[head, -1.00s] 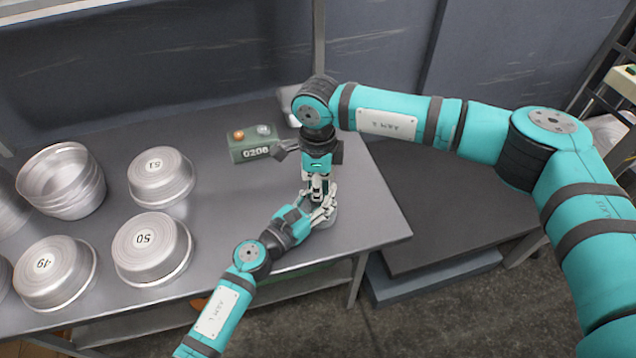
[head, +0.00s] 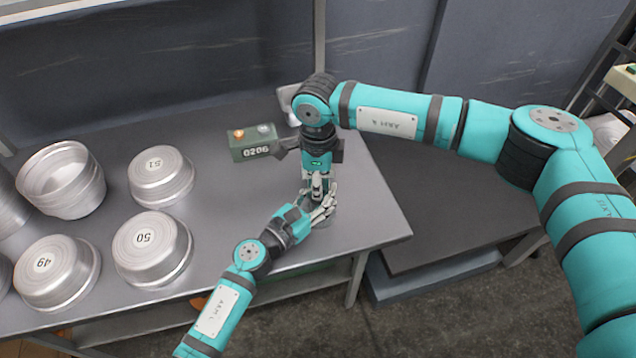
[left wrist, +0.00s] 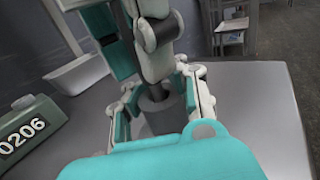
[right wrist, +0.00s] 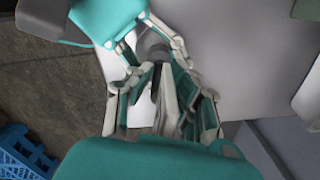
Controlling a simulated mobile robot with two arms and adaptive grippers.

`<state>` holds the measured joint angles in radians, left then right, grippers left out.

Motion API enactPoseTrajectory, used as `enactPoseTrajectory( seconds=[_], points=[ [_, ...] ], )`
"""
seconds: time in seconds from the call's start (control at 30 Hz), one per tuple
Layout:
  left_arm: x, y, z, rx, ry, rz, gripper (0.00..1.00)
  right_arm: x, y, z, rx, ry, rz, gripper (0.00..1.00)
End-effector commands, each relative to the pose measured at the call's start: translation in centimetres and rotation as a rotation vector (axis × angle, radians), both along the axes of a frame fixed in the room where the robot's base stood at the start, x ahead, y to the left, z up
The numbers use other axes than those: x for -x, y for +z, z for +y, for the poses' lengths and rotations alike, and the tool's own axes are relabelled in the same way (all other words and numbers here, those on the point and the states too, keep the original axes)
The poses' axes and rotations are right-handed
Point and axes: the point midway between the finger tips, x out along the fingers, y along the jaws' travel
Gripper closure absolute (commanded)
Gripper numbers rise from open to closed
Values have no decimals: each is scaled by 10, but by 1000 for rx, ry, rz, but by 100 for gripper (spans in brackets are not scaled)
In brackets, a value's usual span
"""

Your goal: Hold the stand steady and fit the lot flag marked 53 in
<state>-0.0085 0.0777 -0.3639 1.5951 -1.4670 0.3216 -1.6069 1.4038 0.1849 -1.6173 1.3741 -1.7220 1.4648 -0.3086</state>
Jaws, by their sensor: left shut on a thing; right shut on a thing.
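The stand, a small grey round piece, is near the table's right front part; in the left wrist view its grey post (left wrist: 157,106) shows between the fingers. My left gripper (head: 325,207) comes in low from the left and is shut around the stand. My right gripper (head: 317,190) points down from above, directly over the stand, with its fingers close to the left ones. It is shut on the lot flag, which the fingers mostly hide; its number cannot be read. In the right wrist view the right gripper (right wrist: 158,75) meets the dark post. I cannot tell whether flag and stand touch.
A green box reading 0206 (head: 254,144) stands behind the grippers. Upturned pans marked 51 (head: 160,176), 50 (head: 152,249) and 49 (head: 56,272) and a pan stack (head: 62,182) fill the table's left. The table's right front corner (head: 385,226) is clear.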

Motion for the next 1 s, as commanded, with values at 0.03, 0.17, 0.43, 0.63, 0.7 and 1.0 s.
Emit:
enactPoseTrajectory(
  seconds=[0.03, 0.17, 0.43, 0.63, 0.7, 1.0],
  points=[
    [0, -1, 0, -1, 0, 2, 100, 0, 0, 0, 0, 0, 0, 100],
    [0, -1, 0, -1, 0, 2, 100, 0, -1, 0, 0, 0, 0, 100],
    [0, -1, 0, -1, 0, 1, 100, 0, -4, 0, 0, 0, 0, 81],
    [0, -1, 0, -1, 0, 1, 100, 0, -4, 0, 1, 0, 1, 57],
    [0, -1, 0, -1, 0, 1, 100, 0, -4, 0, 1, 0, 1, 57],
    [0, -1, 0, -1, 0, 1, 100, 0, 4, 0, -1, 0, 0, 57]
  ],
)
